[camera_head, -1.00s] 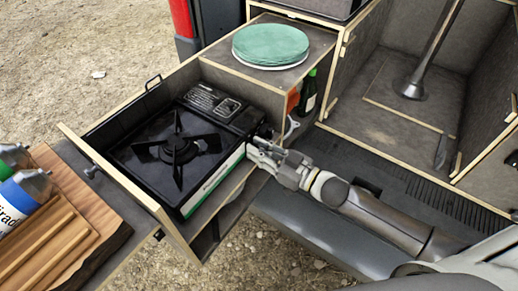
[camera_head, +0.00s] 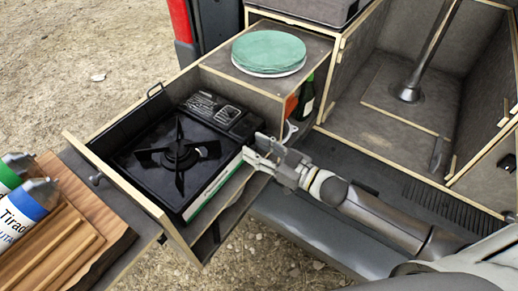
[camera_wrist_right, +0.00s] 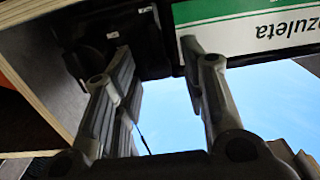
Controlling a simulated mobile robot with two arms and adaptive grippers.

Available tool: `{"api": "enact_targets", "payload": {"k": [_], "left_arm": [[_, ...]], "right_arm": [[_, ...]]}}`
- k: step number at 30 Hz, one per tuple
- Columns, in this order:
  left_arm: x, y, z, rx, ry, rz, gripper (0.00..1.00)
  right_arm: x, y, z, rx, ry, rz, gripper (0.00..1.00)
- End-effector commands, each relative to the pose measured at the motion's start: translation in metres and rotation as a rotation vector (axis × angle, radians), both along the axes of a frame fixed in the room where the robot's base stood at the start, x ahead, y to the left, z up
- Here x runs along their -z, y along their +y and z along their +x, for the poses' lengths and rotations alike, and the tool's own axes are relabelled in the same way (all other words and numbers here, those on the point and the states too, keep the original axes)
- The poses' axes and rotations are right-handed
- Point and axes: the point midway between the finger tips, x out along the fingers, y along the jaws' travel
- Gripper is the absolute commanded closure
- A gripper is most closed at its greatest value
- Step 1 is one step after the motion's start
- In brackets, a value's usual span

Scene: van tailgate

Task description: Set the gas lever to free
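The black gas stove (camera_head: 150,160) sits in the pulled-out drawer, with a burner (camera_head: 182,153) and a front panel with a white and green label. My right gripper (camera_head: 256,149) is at the stove's front right corner, next to the control end of the panel. In the right wrist view its two fingers (camera_wrist_right: 165,75) are apart with nothing between them. The label (camera_wrist_right: 245,25) appears upside down there, beside a dark recessed part of the stove (camera_wrist_right: 110,30) with small white marks. I cannot make out the gas lever clearly. My left gripper is not in view.
The drawer's wooden wall (camera_head: 125,185) borders the stove. Green plates (camera_head: 269,52) stand on the box behind. A dark bottle (camera_head: 306,98) is close behind my right gripper. Bottles (camera_head: 28,205) and a wooden board (camera_head: 85,225) are at the left.

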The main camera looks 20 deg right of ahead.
Motion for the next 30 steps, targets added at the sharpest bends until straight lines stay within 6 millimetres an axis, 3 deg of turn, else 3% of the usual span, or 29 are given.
{"api": "enact_targets", "payload": {"k": [7, 21, 30], "left_arm": [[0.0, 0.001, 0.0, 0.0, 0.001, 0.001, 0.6], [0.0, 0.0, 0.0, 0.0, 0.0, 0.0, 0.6], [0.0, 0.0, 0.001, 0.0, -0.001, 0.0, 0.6]], "right_arm": [[0.002, -0.009, -0.012, 0.001, 0.004, -0.002, 0.61], [0.002, -0.055, -0.071, 0.0, 0.004, -0.001, 0.61], [0.001, -0.072, -0.092, 0.0, 0.001, -0.001, 0.61]]}}
